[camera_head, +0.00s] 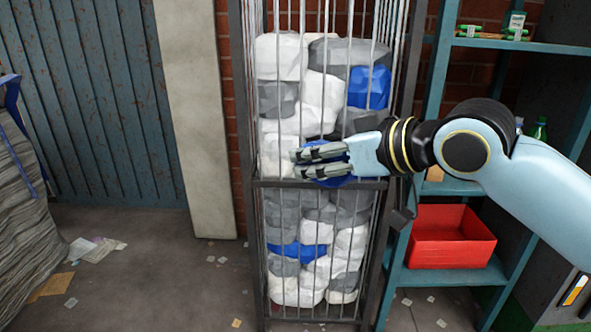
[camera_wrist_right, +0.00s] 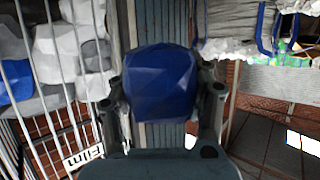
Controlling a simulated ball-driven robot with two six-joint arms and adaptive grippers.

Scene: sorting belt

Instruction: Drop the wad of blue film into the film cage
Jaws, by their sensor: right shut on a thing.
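The wad of blue film (camera_wrist_right: 160,82) is a faceted dark blue lump between the two fingers of my right gripper (camera_head: 299,164), which is shut on it. In the head view the wad (camera_head: 335,182) is mostly hidden behind the fingers. The film cage (camera_head: 320,184) is a tall frame of thin grey bars, packed with white, grey and blue wads. My right gripper is in front of the cage at about its middle rail. In the right wrist view the cage bars (camera_wrist_right: 62,75) are to the left, apart from the wad. My left gripper is not in view.
A teal shelf (camera_head: 462,188) with a red bin (camera_head: 450,238) stands right of the cage, under my right arm. A grey striped bale (camera_head: 22,215) is at the far left. Paper scraps (camera_head: 92,250) lie on the floor, which is otherwise open left of the cage.

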